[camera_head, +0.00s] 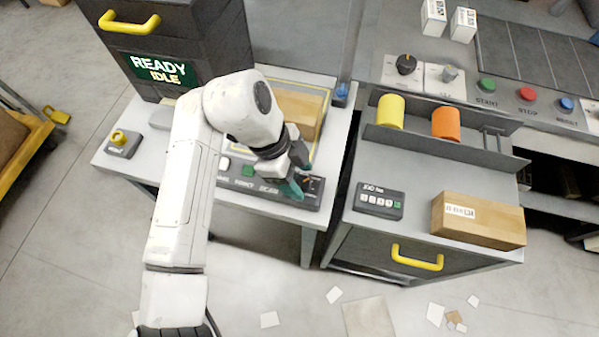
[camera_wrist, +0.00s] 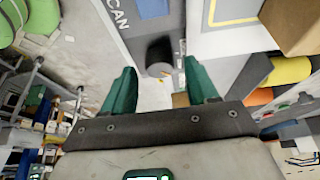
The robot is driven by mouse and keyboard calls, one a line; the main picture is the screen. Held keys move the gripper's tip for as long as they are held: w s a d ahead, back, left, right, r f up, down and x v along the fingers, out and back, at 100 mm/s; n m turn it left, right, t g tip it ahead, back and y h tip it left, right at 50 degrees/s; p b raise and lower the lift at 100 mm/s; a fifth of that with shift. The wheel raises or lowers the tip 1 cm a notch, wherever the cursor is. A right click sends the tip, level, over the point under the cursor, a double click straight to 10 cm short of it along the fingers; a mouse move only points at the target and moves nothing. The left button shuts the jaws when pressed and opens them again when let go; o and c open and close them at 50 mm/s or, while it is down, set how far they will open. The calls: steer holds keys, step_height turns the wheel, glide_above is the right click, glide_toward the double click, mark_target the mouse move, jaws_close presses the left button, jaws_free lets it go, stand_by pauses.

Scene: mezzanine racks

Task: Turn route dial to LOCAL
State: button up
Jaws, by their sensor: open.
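A dark round knob (camera_wrist: 160,54) rises from a grey control panel (camera_wrist: 133,24) in the wrist view, beside the label SCAN. It lies just beyond and between the teal fingertips of my gripper (camera_wrist: 158,80), which is open and empty. In the head view, my gripper (camera_head: 296,186) hangs over the right end of that control panel (camera_head: 240,192) at the table's front edge, partly covering the knob there. I cannot read a ROUTE or LOCAL mark or tell the knob's setting. A black knob (camera_head: 406,64) and a grey knob (camera_head: 449,73) stand on another panel at the back right.
A cardboard box (camera_head: 298,110) lies behind my gripper. A READY IDLE screen (camera_head: 158,67) stands at the back left. The right cabinet holds a yellow cylinder (camera_head: 391,111), an orange cylinder (camera_head: 446,123), a counter (camera_head: 379,201) and a box (camera_head: 478,222). Scraps litter the floor.

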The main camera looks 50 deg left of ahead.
steer(key=shift+w+d+f, duration=0.1)
steer(key=shift+d+f, duration=0.05)
steer(key=shift+f, duration=0.3)
steer(key=c, duration=1)
steer(key=shift+n, duration=0.4)
steer(key=n+p, duration=0.1)
steer(key=n, duration=0.1)
steer(key=n+t+y+p, duration=0.1)
steer(key=n+p, duration=0.1)
steer(key=shift+d+r+t, duration=0.15)
steer(key=shift+t, duration=0.15)
steer(key=shift+n+t+y+p, duration=0.3)
steer(key=shift+n+y+p, duration=0.6)
steer(key=shift+n, duration=1.2)
